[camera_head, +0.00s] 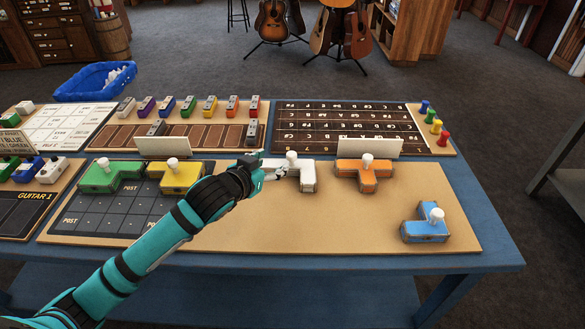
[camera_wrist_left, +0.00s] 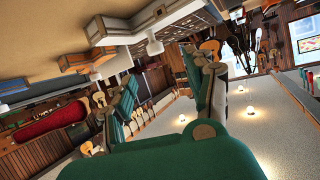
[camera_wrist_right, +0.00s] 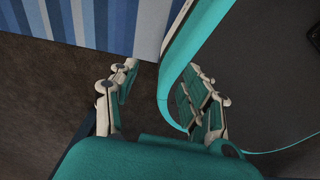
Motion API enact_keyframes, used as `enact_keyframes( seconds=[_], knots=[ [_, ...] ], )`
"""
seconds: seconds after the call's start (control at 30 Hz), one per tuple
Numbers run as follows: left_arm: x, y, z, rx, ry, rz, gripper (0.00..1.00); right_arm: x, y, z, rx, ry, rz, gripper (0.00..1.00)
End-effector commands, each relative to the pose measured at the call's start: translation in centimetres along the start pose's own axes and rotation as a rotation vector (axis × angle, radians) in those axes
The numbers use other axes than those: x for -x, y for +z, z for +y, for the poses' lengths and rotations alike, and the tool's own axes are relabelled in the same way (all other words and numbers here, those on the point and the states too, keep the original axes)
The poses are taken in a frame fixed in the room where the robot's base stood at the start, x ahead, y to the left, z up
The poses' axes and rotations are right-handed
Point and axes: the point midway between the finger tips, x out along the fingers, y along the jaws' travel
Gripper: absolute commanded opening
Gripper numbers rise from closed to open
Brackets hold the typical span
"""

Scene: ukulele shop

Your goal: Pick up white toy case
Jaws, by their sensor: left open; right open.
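The white toy case (camera_head: 308,176) is a white block piece with a round white knob, lying on the tan board right of centre. It also shows upside down at the top of the left wrist view (camera_wrist_left: 158,14). My left gripper (camera_head: 272,172) is open at the case's left side and partly covers it; I cannot tell whether it touches. In the left wrist view the fingers (camera_wrist_left: 165,95) are apart, with nothing between them. My right gripper (camera_wrist_right: 163,95) is open and empty over the dark floor, and is out of the head view.
An orange case (camera_head: 365,179) lies just right of the white one, and a blue case (camera_head: 425,226) sits near the front right. Yellow (camera_head: 188,178) and green (camera_head: 98,179) cases lie left. A blank card (camera_head: 370,147) stands behind the orange case. The front middle of the board is clear.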

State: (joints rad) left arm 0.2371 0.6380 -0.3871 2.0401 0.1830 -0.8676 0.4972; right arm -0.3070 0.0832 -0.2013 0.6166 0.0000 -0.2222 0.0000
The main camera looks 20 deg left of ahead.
Motion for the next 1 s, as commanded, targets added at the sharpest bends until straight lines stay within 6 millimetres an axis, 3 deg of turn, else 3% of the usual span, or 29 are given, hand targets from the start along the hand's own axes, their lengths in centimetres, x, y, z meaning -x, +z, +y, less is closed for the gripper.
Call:
enact_keyframes(
  seconds=[0.1, 0.23, 0.5, 0.8, 1.0],
  knots=[
    [-2.7, -0.1, 0.0, 0.002, -0.001, 0.0, 0.55, 0.1, 0.8, -0.4, 0.0, -0.005, -0.013, 0.48],
    [-4.8, 0.0, 0.1, 0.001, 0.0, 0.0, 0.55, 0.1, 0.4, -0.5, -0.001, -0.006, -0.007, 0.48],
    [-6.7, 0.0, 0.2, 0.0, 0.0, 0.0, 0.55, 0.2, -1.8, -0.3, -0.002, -0.003, 0.028, 0.48],
    [-10.8, 0.1, 0.7, 0.0, 0.0, -0.001, 0.55, 0.3, -1.3, -0.2, -0.004, -0.003, 0.02, 0.48],
    [-11.2, 0.2, 0.7, -0.001, 0.0, -0.001, 0.55, 0.4, -0.8, -0.2, -0.005, -0.002, 0.012, 0.48]
  ],
)
